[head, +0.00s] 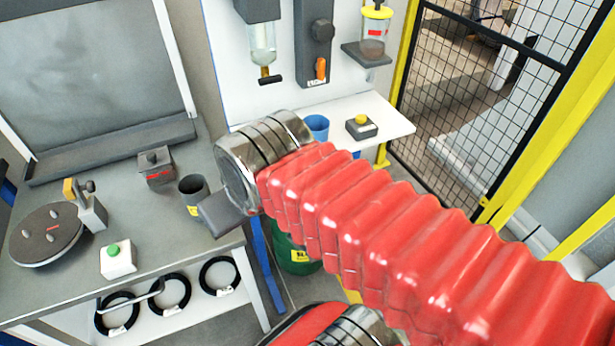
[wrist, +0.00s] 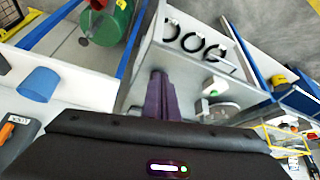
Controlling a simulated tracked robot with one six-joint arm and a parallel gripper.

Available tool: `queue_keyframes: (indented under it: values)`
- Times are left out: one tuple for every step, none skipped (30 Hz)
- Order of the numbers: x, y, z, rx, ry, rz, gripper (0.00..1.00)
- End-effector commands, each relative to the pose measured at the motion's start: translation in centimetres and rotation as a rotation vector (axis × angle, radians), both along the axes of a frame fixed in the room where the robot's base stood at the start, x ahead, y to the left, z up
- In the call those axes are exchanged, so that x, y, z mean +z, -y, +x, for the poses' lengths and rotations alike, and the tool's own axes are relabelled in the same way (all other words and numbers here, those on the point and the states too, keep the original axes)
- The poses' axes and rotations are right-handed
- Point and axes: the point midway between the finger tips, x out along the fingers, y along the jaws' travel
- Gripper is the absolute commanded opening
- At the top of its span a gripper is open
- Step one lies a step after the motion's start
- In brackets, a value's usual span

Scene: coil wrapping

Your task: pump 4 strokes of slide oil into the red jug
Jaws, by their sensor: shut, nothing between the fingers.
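No red jug can be made out in either view. A green drum (head: 297,258) with a yellow label stands on the floor beside the bench, partly hidden by my arm. In the wrist view the green drum (wrist: 112,25) is at the top, with a small red part (wrist: 98,4) at its edge; I cannot tell what that part is. My gripper (wrist: 160,88) is shut and empty. In the head view my gripper (head: 222,218) is above the bench's right edge, close to a dark cup (head: 193,190). I cannot read which container holds slide oil.
A white wall panel carries a bottle dispenser (head: 262,45), a grey unit with an orange lever (head: 321,68) and a yellow-capped vessel (head: 374,30). A blue cup (head: 317,127) and a yellow-button box (head: 361,127) sit on the shelf below. A mesh fence (head: 470,120) stands at right.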

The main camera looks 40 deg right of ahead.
Motion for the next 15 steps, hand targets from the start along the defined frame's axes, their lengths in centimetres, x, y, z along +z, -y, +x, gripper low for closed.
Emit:
queue_keyframes:
  values:
    - [0.0,0.0,0.0,0.000,0.000,0.000,0.00]
    - [0.0,0.0,0.0,0.000,0.000,0.000,0.00]
    - [0.0,0.0,0.0,0.000,0.000,0.000,0.00]
    - [0.0,0.0,0.0,0.000,0.000,0.000,0.00]
    - [0.0,0.0,0.0,0.000,0.000,0.000,0.00]
    - [0.0,0.0,0.0,0.000,0.000,0.000,0.00]
    - [0.0,0.0,0.0,0.000,0.000,0.000,0.00]
    - [0.0,0.0,0.0,0.000,0.000,0.000,0.00]
    - [0.0,0.0,0.0,-0.001,0.000,0.000,0.00]
    - [0.0,0.1,0.0,-0.002,-0.002,0.000,0.00]
    - [-0.1,0.1,0.0,-0.004,-0.004,0.000,0.00]
    - [-0.2,0.3,0.1,-0.011,-0.009,0.000,0.00]
    - [-0.4,0.5,0.1,-0.017,-0.015,0.000,0.00]
    - [-0.6,0.7,0.2,-0.025,-0.023,0.000,0.00]
    - [-0.9,1.1,0.2,-0.038,-0.036,0.000,0.00]
